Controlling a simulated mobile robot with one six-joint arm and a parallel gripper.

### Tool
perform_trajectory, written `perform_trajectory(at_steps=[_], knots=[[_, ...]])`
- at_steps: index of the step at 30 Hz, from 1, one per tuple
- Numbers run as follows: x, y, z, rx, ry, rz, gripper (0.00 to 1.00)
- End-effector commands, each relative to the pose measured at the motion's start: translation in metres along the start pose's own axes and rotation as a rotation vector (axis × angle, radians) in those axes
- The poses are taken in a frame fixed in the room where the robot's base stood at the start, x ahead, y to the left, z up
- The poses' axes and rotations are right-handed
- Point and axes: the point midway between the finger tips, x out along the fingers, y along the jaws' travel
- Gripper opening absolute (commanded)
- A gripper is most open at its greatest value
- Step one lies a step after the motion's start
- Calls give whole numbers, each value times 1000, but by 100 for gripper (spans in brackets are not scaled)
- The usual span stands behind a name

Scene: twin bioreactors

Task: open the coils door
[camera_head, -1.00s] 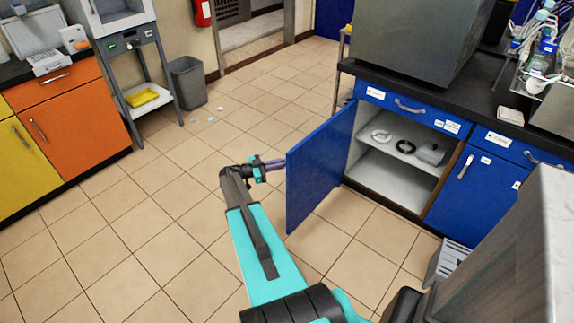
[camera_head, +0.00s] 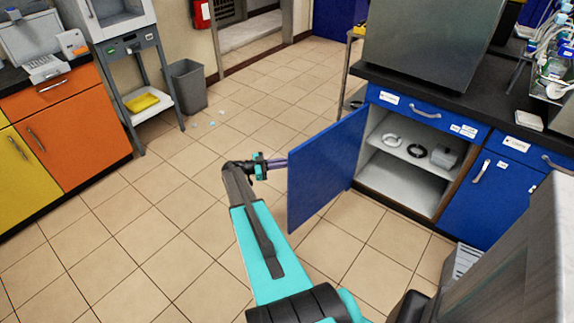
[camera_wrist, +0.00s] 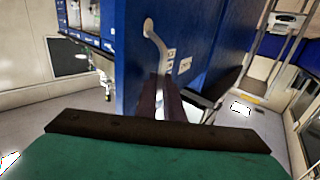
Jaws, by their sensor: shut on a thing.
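The blue coils door (camera_head: 322,168) stands swung wide open from its cabinet. Inside the cabinet, a white coil (camera_head: 392,140) and a black coil (camera_head: 416,150) lie on the upper shelf. My gripper (camera_head: 278,163) is at the door's outer face, near its free edge; the fingertips are hidden behind the door in the head view. In the wrist view, the door (camera_wrist: 200,60) has a pale curved handle (camera_wrist: 155,40), and my gripper (camera_wrist: 165,90) is shut on its lower part.
A grey box (camera_head: 444,157) sits beside the coils on the shelf. Another blue cabinet door (camera_head: 480,200) is closed to the right. A grey bin (camera_head: 187,86) and an orange cabinet (camera_head: 80,115) stand at the left. The tiled floor around the door is clear.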

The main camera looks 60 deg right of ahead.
Motion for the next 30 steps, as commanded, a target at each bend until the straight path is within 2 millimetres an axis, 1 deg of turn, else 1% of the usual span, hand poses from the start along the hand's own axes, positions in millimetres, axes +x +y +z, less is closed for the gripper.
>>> perform_trajectory(at_steps=[1, 8, 9, 12, 25, 30], knots=[[5, -1, 2, 0, -5, 0, 0], [8, -1, 2, 0, -6, 4, 0], [8, -1, 2, 0, -6, 4, 11], [8, -1, 2, 0, -6, 4, 26], [6, 0, 1, -1, -3, 5, 26], [1, 0, 1, 0, -3, 5, 26]])
